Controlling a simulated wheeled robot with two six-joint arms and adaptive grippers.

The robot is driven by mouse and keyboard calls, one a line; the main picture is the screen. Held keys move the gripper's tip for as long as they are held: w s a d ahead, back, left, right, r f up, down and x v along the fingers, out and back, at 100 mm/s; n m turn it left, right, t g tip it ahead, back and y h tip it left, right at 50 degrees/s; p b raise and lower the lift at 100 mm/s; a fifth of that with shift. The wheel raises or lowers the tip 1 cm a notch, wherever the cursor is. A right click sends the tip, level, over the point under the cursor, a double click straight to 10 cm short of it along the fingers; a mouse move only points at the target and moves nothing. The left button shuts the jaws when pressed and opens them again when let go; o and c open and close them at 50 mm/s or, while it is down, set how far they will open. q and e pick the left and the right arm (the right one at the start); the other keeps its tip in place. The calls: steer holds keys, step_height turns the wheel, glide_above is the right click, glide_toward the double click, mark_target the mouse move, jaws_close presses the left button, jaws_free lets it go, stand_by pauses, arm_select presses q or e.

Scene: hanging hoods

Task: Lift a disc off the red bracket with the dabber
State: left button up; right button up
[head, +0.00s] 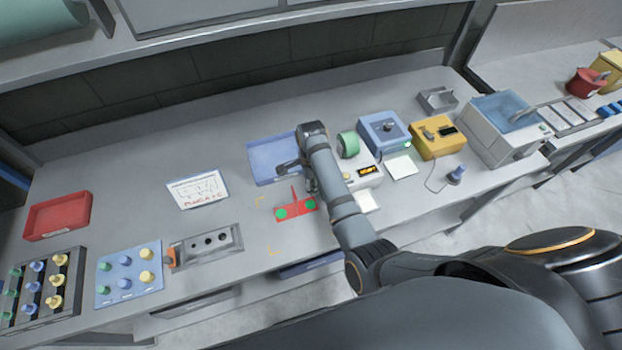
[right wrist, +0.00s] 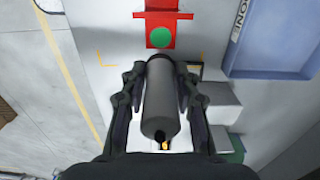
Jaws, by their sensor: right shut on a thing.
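The red bracket (head: 295,209) lies on the bench with two green discs, a left one (head: 280,213) and a right one (head: 310,204). In the right wrist view the red bracket (right wrist: 160,5) shows at the top with one green disc (right wrist: 160,37) in sight. My right gripper (right wrist: 160,75) is shut on a dark grey cylinder, the dabber (right wrist: 160,100), whose far end points toward that disc. I cannot tell whether they touch. In the head view my right gripper (head: 309,182) is just above and beside the bracket, and the dabber is mostly hidden. My left gripper is out of view.
A blue tray (head: 265,160) lies behind the bracket. A device with an orange display (head: 367,171) and a blue box (head: 383,133) stand to the right. A grey block with holes (head: 207,246) and a white sheet (head: 198,188) lie left. Bench space left of the bracket is clear.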

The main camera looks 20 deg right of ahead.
glide_above(311, 205)
step_height(311, 205, down, 5)
steer(key=shift+w+d+f, duration=0.1)
steer(key=shift+w, duration=0.05)
step_height(311, 205, down, 4)
steer(key=shift+f+b, duration=0.1)
steer(key=shift+b, duration=1.05)
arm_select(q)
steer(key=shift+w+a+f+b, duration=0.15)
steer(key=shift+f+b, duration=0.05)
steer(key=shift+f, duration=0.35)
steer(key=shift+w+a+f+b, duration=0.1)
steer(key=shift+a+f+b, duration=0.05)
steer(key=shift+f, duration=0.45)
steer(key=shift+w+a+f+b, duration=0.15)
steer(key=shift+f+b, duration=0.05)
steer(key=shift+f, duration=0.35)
arm_select(e)
steer(key=shift+f, duration=0.45)
steer(key=shift+f, duration=0.15)
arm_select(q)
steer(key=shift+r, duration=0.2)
arm_select(e)
steer(key=shift+f, duration=0.1)
